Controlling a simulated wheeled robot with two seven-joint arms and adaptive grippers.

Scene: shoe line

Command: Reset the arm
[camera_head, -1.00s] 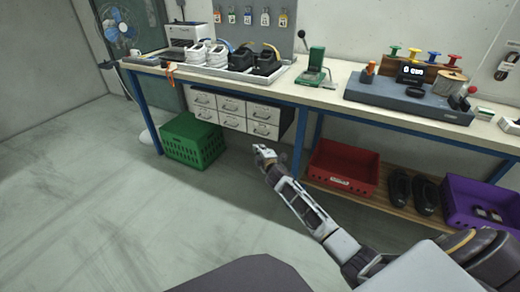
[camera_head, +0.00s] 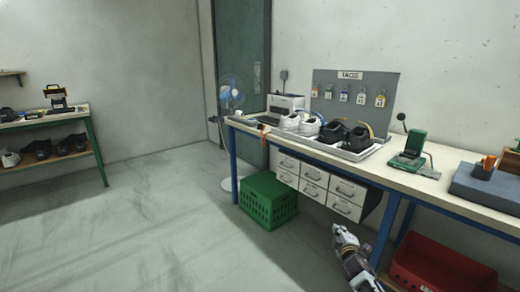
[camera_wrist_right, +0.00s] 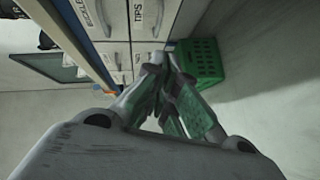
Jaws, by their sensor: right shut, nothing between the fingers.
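My right gripper (camera_head: 343,234) hangs low at the bottom right of the head view, in front of the workbench and below its drawers. Its fingers are shut and empty. In the right wrist view the closed fingers (camera_wrist_right: 172,95) point toward the white drawer unit (camera_wrist_right: 110,20) and the green crate (camera_wrist_right: 199,62), and stay apart from both. My left arm and gripper do not show in either view.
The workbench (camera_head: 283,133) carries a tray with white and black shoes, a green press (camera_head: 411,150) and a tag board (camera_head: 352,96). The green crate (camera_head: 267,200) and a red bin (camera_head: 440,265) sit below. A second table (camera_head: 45,120) stands far left. Open floor lies between.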

